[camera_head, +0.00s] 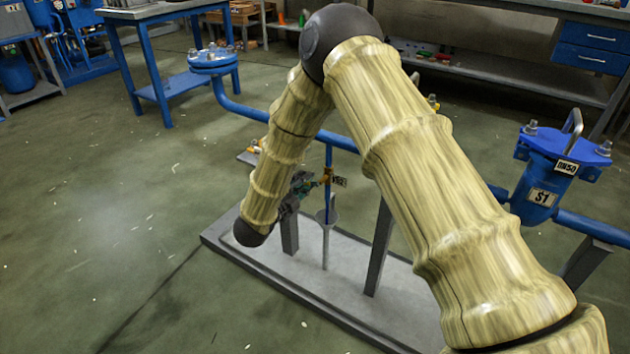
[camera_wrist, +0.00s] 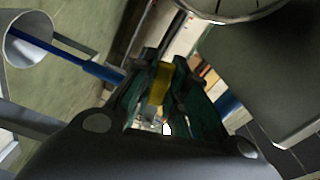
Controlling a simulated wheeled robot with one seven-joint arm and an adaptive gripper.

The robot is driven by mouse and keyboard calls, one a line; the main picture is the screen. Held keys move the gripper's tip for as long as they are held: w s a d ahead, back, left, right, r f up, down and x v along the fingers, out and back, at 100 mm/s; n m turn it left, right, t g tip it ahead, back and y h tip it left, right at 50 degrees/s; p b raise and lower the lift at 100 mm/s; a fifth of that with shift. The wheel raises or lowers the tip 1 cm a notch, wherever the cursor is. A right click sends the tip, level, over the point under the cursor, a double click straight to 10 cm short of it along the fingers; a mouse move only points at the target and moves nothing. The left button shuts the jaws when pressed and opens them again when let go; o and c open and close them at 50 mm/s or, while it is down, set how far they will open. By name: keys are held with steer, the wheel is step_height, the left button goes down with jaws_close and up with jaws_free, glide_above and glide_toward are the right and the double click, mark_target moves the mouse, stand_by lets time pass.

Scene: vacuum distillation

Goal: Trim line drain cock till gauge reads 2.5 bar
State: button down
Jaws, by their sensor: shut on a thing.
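The drain cock (camera_head: 327,176) is on the thin vertical blue branch below the blue line, beside a small tag (camera_head: 340,181). Its yellow handle (camera_wrist: 160,84) shows between my fingers in the wrist view. My gripper (camera_head: 309,187) reaches the cock from the left, and in the wrist view my gripper (camera_wrist: 161,88) is shut on the yellow handle. A round pale dial (camera_wrist: 238,8), apparently the gauge, is cut off at the top of the wrist view. Its reading cannot be made out. In the head view my arm covers part of the line.
A blue strainer pot (camera_head: 541,185) sits on the line at right. The green floor at left is clear.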

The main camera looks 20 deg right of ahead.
stand_by(0.3)
steer(key=c, duration=1.4)
jaws_free()
steer(key=shift+s+a, duration=0.1)
steer(key=v, duration=1.1)
steer(key=shift+s+a, duration=0.25)
steer(key=shift+a, duration=0.05)
